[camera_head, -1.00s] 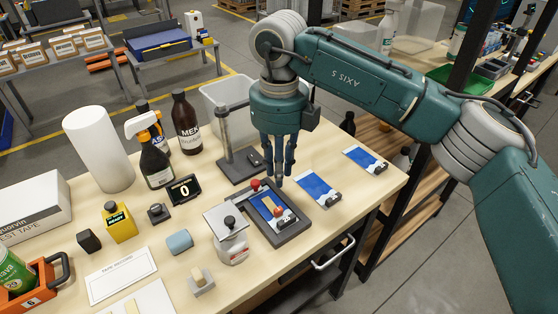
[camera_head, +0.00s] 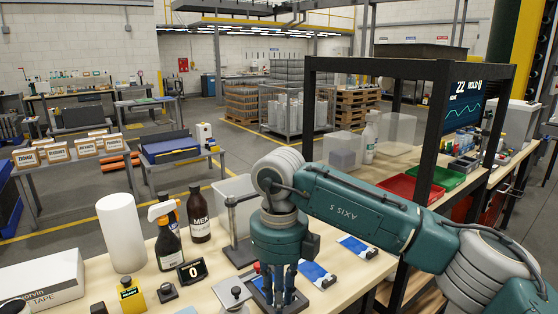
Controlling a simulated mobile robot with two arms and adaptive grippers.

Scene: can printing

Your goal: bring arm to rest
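My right arm (camera_head: 365,215) comes in from the right and bends down at the elbow. My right gripper (camera_head: 280,296) points down over the dark printing frame (camera_head: 313,299) at the near edge of the picture. Its dark fingers hang close together, and I cannot tell whether they are open or shut. I see nothing held in them. The fingers hide much of the frame. My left arm and gripper are out of view.
On the table (camera_head: 214,262) stand a white roll (camera_head: 121,232), a spray bottle (camera_head: 166,245), a brown bottle (camera_head: 198,219) and a counter showing 0 (camera_head: 192,271). Blue-and-white cards (camera_head: 357,247) lie right of the gripper. A black-framed rack (camera_head: 436,130) stands behind my arm.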

